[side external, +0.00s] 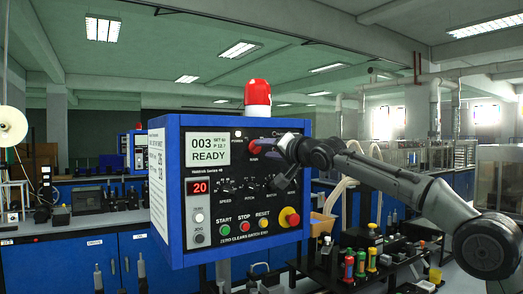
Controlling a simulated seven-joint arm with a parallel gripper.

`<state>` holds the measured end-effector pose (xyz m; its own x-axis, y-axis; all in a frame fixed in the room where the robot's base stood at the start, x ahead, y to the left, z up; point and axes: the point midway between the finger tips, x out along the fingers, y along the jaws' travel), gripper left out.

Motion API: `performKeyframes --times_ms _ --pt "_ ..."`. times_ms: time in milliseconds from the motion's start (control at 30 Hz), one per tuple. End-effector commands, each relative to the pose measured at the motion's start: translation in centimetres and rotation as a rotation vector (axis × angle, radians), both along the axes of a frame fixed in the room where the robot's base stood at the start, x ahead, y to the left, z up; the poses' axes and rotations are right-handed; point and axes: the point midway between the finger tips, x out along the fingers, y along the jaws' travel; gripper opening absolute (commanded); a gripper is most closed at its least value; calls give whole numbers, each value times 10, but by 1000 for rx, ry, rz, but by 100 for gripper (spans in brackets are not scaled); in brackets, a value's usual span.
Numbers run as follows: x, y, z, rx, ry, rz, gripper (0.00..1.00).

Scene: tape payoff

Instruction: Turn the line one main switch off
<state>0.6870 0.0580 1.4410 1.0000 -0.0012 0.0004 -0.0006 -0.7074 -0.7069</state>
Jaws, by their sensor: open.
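A blue control box (187,243) with a dark front panel stands in the middle of the side external view. A red knob (254,147), which looks like the main switch, sits at the panel's upper right. Its exact turn angle is too small to tell. My gripper (272,165) is open in front of the panel's upper right, close to the right of and below the red knob. I cannot tell whether it touches the knob. My gripper and wrist hide part of the panel there.
The lit display (209,150) reads 003 and READY. A red beacon (257,93) tops the box. Colored-handled tools (360,262) stand at lower right.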

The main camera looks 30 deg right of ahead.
Motion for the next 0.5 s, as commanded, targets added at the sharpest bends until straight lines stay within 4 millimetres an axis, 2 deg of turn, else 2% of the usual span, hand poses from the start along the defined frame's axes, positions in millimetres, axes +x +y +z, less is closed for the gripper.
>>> performKeyframes --times_ms 200,500 --pt "18 -1 0 2 0 -3 44" --pt "29 0 0 1 0 0 44"
